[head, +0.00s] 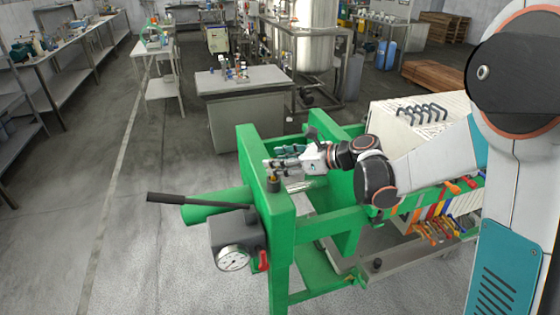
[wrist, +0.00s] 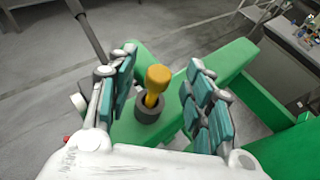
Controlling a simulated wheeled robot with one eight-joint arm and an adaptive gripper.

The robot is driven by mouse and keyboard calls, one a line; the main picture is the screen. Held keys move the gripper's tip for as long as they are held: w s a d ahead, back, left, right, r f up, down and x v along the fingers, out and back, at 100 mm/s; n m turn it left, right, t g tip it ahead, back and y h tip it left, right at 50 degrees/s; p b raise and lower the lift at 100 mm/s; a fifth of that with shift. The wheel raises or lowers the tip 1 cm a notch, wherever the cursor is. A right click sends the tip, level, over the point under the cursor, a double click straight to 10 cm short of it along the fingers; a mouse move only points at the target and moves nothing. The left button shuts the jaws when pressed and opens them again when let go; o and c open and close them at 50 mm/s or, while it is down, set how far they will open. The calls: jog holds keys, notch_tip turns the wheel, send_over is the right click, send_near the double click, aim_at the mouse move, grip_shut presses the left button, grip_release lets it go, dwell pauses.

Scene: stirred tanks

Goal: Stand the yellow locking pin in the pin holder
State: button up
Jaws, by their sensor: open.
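The yellow locking pin (wrist: 157,82) stands in the dark grey round pin holder (wrist: 148,108) on top of the green frame, its rounded head up and its lower end hidden inside the holder. It looks close to upright, with a slight lean in the wrist view. In the head view the holder (head: 273,185) sits on the near green post. My gripper (wrist: 160,62) is open, with one teal-padded finger on each side of the pin and a visible gap to both. It also shows in the head view (head: 277,158), just above the holder.
The green press frame (head: 278,225) carries a black lever (head: 185,199), a pressure gauge (head: 233,259) and a red handle (head: 263,261) at its near end. Pale filter plates (head: 425,117) lie to the right. A grey workbench (head: 245,80) stands behind; the floor at left is clear.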

jog(key=shift+d, duration=0.1)
jog(key=v, duration=1.1)
jog(key=shift+s+d, duration=0.3)
jog(key=shift+r, duration=0.15)
